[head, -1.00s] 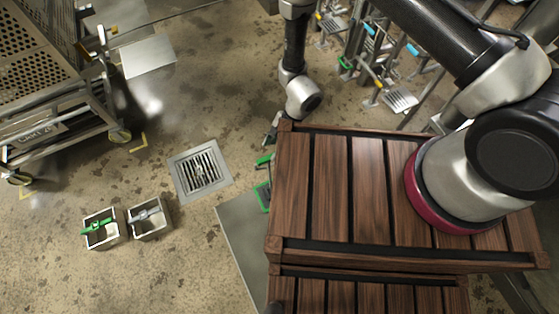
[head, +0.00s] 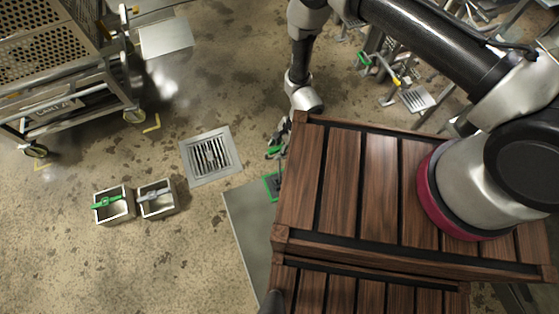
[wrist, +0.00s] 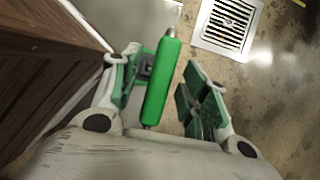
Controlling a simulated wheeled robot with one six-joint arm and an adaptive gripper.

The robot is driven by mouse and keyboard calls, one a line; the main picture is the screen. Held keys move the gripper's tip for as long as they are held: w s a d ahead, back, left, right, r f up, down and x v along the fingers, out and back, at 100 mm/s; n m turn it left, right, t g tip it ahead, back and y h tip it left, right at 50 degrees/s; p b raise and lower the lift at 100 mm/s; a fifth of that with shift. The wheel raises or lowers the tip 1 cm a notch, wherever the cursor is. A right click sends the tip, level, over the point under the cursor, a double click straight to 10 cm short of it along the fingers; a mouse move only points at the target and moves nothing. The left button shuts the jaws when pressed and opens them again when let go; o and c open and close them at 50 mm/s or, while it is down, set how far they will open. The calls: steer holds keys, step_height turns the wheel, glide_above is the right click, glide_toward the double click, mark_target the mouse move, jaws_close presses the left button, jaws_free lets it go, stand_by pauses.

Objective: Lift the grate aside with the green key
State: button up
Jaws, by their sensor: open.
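The grate (head: 211,156) sits in a square metal frame in the floor, and it also shows at the top of the wrist view (wrist: 228,22). My gripper (head: 278,143) is low beside the wooden crate, right of the grate. In the wrist view my gripper (wrist: 163,88) is open, with green pads on its fingers. A green bar-shaped handle (wrist: 160,85) lies between the fingers, with visible space on the right side. It may be the green key's handle; the rest of it is hidden. Another green-handled piece (head: 107,203) rests in the left floor box.
The slatted wooden crate (head: 345,190) stands close right of my gripper. A green-edged piece (head: 270,186) lies by the grey mat (head: 246,230). The right box (head: 157,200) holds a grey-handled piece. A wheeled cart (head: 70,110) stands upper left.

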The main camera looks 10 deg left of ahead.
steer(key=shift+f, duration=0.25)
stand_by(0.4)
jaws_close()
